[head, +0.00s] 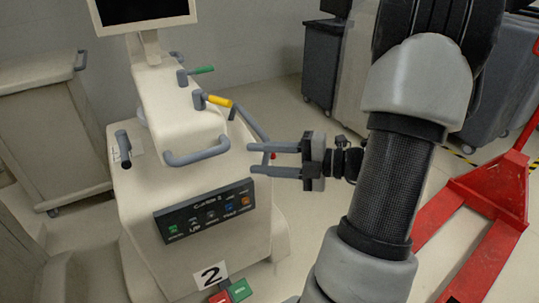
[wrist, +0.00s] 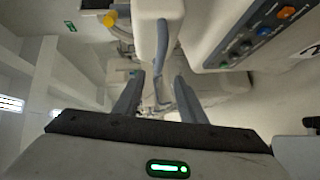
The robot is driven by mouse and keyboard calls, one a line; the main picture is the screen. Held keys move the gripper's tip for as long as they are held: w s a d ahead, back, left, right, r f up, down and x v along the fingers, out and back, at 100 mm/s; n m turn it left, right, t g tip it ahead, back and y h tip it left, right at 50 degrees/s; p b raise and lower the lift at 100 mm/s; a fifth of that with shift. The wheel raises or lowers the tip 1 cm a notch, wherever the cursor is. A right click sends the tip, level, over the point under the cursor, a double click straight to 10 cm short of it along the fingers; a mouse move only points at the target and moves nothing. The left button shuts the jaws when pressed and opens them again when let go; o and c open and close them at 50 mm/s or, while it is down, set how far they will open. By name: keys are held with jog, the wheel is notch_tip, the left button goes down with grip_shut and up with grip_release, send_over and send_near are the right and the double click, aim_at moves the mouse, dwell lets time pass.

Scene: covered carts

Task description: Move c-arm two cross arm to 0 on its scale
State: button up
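C-arm two is a cream cart (head: 185,135) with a number 2 label (head: 209,274) low on its front. On its top are a lever with a green end (head: 201,70) and one with a yellow end (head: 218,101); a yellow end also shows in the wrist view (wrist: 109,19). A grey bar (head: 251,123) slopes down the right side toward my gripper. My gripper (head: 251,159) is open beside the cart's right side, fingers pointing left. A small red spot shows between its fingers. In the wrist view, a grey bar (wrist: 183,95) shows beyond the fingers; contact is unclear. No scale is readable.
A grey front handle (head: 197,155) and a button panel (head: 205,211) face forward. Red and green pedals (head: 239,290) are at the floor. A red pallet-jack-like frame (head: 490,195) stands right, grey bins (head: 322,65) behind. A covered cart (head: 50,125) stands left.

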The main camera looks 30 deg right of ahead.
jog(key=shift+v, duration=0.9)
jog(key=shift+a, duration=0.1)
